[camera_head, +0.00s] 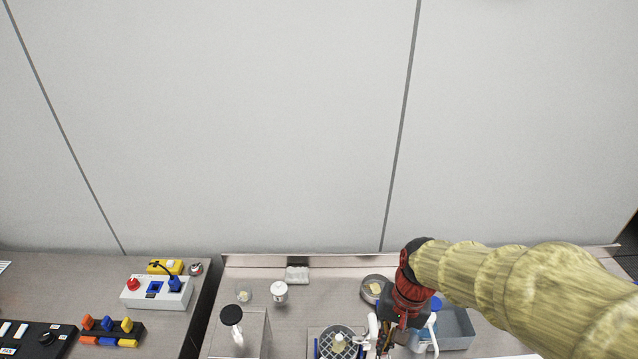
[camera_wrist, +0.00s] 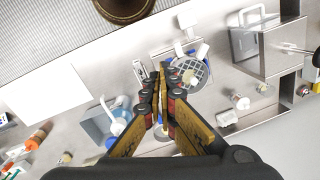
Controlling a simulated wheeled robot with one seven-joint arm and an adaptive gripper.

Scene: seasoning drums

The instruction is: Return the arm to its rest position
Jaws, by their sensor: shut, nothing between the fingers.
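My arm, covered in a yellowish sleeve (camera_head: 520,285), reaches in from the right edge in the head view. Its red and black wrist (camera_head: 408,300) hangs over the metal work table. My gripper (camera_head: 380,345) points down at the bottom of the head view, partly cut off and partly hidden by the wrist. In the wrist view, the two fingers of my gripper (camera_wrist: 160,68) run close together, with nothing held between them. A round gridded holder (camera_head: 338,341) stands just left of the gripper. It also shows by the fingertips in the wrist view (camera_wrist: 203,72).
A grey-blue tray (camera_head: 457,325) lies beneath the arm. A round dish (camera_head: 372,285) is behind the wrist. A white lidded jar (camera_head: 280,291), a small dish (camera_head: 244,294) and a metal box (camera_head: 257,328) stand left. A socket box (camera_head: 140,292) sits on the left bench.

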